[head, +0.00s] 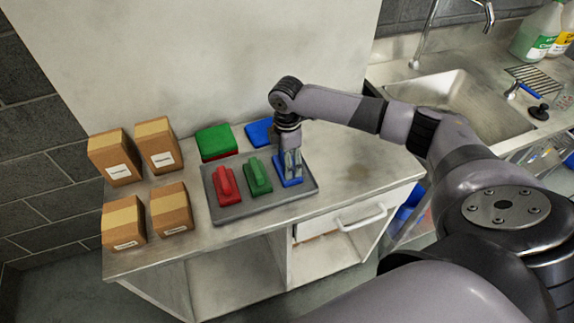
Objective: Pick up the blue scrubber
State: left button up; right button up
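The blue scrubber (281,182) lies on the grey tray (232,211), at the right end of a row with a green scrubber (257,176) and a red scrubber (226,184). My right gripper (291,169) points down over the blue scrubber, with its fingers at the handle. The fingers hide much of the handle, and I cannot tell whether they are closed on it. The blue scrubber still appears to rest on the tray. My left gripper is not in view.
Green and red pads (215,140) and a blue pad (260,132) lie behind the tray. Several cardboard boxes (160,144) stand at the left of the counter (370,166). A sink (462,103) is at the back right. The counter right of the tray is clear.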

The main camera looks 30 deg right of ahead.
jog(key=c, duration=0.6)
jog(key=shift+r, duration=0.15)
notch_tip(320, 180, up, 20)
jog(key=b, duration=0.3)
